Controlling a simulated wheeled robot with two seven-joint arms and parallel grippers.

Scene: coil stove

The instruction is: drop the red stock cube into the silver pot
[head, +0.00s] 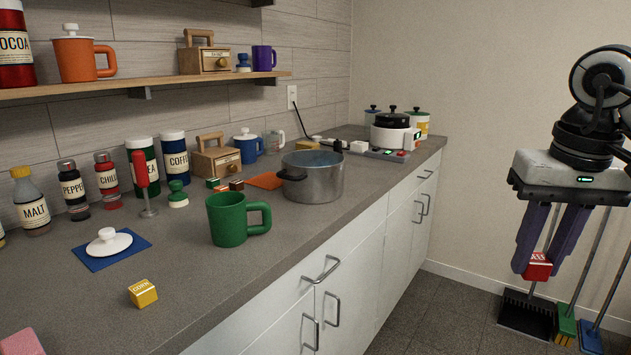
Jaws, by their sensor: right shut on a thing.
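The silver pot (318,184) stands open on the grey counter, with a dark handle on its left and what looks like bluish contents inside. My right gripper (538,264) is at the far right of the head view, pointing down, shut on the red stock cube (537,267). The cube sits between the fingertips, with part of its lettering showing. The gripper is off to the right of the counter, clear of it and of the pot. My left gripper is not in view.
A green mug (228,220) stands in front of the pot. A yellow cube (143,293) and a white lid (109,242) on a blue mat lie nearer. Jars line the wall. Behind the pot is a coil stove (376,151).

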